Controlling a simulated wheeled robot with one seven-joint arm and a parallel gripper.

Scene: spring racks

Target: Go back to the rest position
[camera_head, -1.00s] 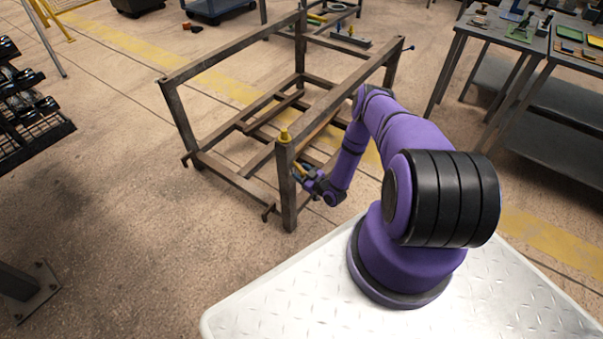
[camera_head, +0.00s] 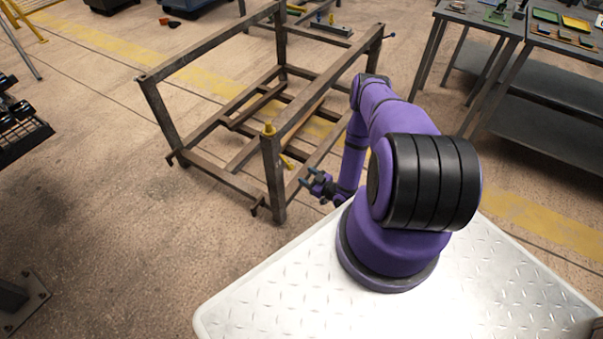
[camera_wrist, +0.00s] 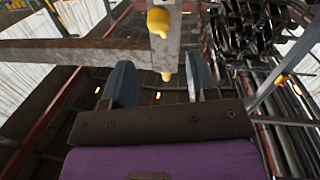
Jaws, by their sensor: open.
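My gripper (camera_head: 312,184) is open and empty, to the right of the near corner post of the brown metal rack (camera_head: 275,185) and apart from it. Another yellow piece (camera_head: 287,162) shows on the post's right side. In the wrist view, the two blue-grey fingers of my gripper (camera_wrist: 161,82) stand apart. Beyond them is the rack's metal frame (camera_wrist: 95,52), with a yellow piece (camera_wrist: 158,20) on it and a smaller yellow tip (camera_wrist: 166,76) below.
Work tables (camera_head: 485,20) with small parts stand at the upper right. A dark rack (camera_head: 22,140) with black items is at the left edge. A metal foot plate (camera_head: 25,298) is at the lower left.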

